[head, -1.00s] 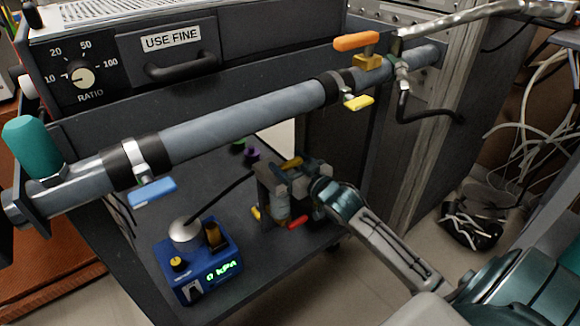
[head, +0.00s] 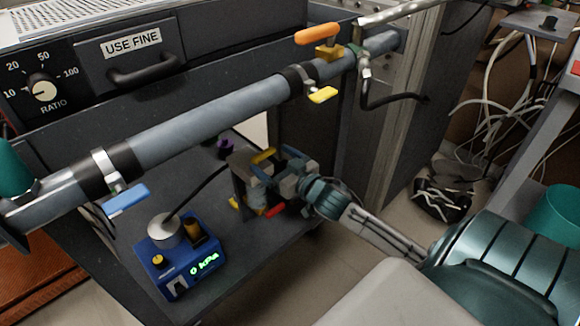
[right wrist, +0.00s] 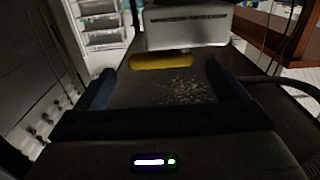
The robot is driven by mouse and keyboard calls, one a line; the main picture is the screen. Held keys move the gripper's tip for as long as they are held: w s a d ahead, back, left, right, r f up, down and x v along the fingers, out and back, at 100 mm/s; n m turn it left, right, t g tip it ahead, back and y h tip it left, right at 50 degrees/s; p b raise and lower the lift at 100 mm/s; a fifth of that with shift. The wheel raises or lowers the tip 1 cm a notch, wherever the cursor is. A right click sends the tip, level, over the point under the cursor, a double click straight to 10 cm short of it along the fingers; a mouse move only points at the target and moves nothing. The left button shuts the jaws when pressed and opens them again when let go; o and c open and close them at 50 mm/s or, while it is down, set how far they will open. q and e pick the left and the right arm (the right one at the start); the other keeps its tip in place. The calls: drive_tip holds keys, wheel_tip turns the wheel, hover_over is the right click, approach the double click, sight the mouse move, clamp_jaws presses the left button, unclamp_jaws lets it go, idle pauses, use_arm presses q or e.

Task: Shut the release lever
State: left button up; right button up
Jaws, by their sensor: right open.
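A small dark device (head: 240,185) stands on the lower shelf with a yellow lever (head: 264,156) at its top and a red lever (head: 276,211) low at its front. I cannot tell by label which lever is the release lever. My right gripper (head: 272,168) is open at the device's upper right side, close to the yellow lever. In the right wrist view the yellow lever (right wrist: 160,62) lies level across the gap beyond my spread fingers (right wrist: 163,87), below a grey block (right wrist: 187,28). Contact cannot be told. My left gripper is not in view.
A grey pipe (head: 200,118) with an orange lever (head: 317,33), a yellow lever (head: 322,95) and a blue lever (head: 126,198) crosses above the shelf. A blue gauge box (head: 180,262) reading 0 kPa sits left of the device. Loose cables (head: 490,120) hang at right.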

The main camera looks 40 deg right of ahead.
drive_tip(key=shift+s+d, duration=0.1)
drive_tip(key=shift+s, duration=0.9)
drive_tip(key=s, duration=0.4)
drive_tip(key=shift+s+d, duration=0.1)
drive_tip(key=shift+d, duration=0.1)
